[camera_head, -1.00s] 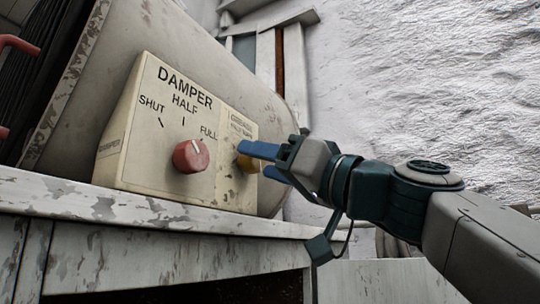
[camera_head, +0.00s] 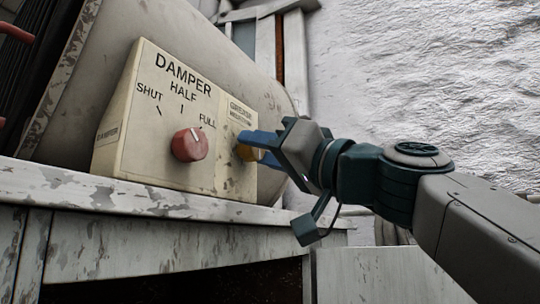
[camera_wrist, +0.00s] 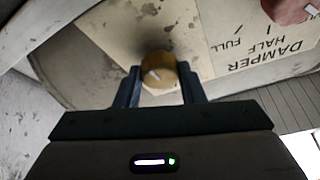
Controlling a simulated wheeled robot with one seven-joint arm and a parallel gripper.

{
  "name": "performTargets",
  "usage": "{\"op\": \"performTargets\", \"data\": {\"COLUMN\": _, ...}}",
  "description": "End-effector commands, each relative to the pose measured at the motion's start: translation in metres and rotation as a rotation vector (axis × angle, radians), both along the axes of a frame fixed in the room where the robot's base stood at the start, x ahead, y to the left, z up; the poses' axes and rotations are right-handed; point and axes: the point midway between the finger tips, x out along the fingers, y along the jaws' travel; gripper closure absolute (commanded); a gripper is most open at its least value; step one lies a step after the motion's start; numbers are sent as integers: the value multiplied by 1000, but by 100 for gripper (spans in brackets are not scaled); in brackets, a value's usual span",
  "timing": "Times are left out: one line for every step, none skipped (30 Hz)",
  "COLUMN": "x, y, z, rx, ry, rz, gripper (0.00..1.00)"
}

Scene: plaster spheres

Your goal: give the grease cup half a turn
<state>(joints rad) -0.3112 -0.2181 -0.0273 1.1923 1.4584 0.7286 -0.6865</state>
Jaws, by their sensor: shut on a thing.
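The grease cup is a small brass-yellow knob (camera_head: 246,153) on the right part of the cream control box. In the wrist view the grease cup (camera_wrist: 158,72) shows its round face with a pale slanting mark. My gripper (camera_head: 258,147) reaches it from the right with blue fingers. In the wrist view my gripper (camera_wrist: 160,88) has one finger on each side of the cup, shut on it. In the head view the fingers hide part of the cup.
A red damper knob (camera_head: 189,145) sits just left of the cup on the same box (camera_head: 150,150), below the lettering SHUT, HALF, FULL. The box stands on a worn white ledge (camera_head: 120,200). A rough white wall (camera_head: 430,70) is at the right.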

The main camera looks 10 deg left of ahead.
Motion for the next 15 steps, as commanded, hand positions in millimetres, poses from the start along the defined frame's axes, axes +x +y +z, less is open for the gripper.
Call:
{"op": "performTargets", "data": {"x": 0, "y": 0, "z": 0, "rx": 11, "ry": 27, "rz": -1, "gripper": 87}}
{"op": "performTargets", "data": {"x": -1, "y": 0, "z": 1, "rx": 18, "ry": 44, "rz": -1, "gripper": 87}}
{"op": "performTargets", "data": {"x": -1, "y": 0, "z": 1, "rx": 26, "ry": 65, "rz": 0, "gripper": 87}}
{"op": "performTargets", "data": {"x": -1, "y": 0, "z": 1, "rx": 31, "ry": 79, "rz": 0, "gripper": 87}}
{"op": "performTargets", "data": {"x": -1, "y": 0, "z": 1, "rx": 37, "ry": 91, "rz": 0, "gripper": 87}}
{"op": "performTargets", "data": {"x": -1, "y": 0, "z": 1, "rx": 44, "ry": 103, "rz": 0, "gripper": 87}}
{"op": "performTargets", "data": {"x": -1, "y": 0, "z": 1, "rx": 47, "ry": 111, "rz": 1, "gripper": 87}}
{"op": "performTargets", "data": {"x": -1, "y": 0, "z": 0, "rx": 49, "ry": 117, "rz": 0, "gripper": 87}}
{"op": "performTargets", "data": {"x": -1, "y": 0, "z": 0, "rx": 51, "ry": 121, "rz": 0, "gripper": 87}}
{"op": "performTargets", "data": {"x": -1, "y": 0, "z": 0, "rx": 52, "ry": 124, "rz": 0, "gripper": 87}}
{"op": "performTargets", "data": {"x": -1, "y": 0, "z": 0, "rx": 53, "ry": 125, "rz": 0, "gripper": 87}}
{"op": "performTargets", "data": {"x": -1, "y": 0, "z": 0, "rx": 53, "ry": 125, "rz": -1, "gripper": 87}}
{"op": "performTargets", "data": {"x": -1, "y": 0, "z": 0, "rx": 53, "ry": 125, "rz": 0, "gripper": 87}}
{"op": "performTargets", "data": {"x": -1, "y": 0, "z": 0, "rx": 53, "ry": 125, "rz": 0, "gripper": 87}}
{"op": "performTargets", "data": {"x": -1, "y": 0, "z": 0, "rx": 53, "ry": 125, "rz": 0, "gripper": 87}}
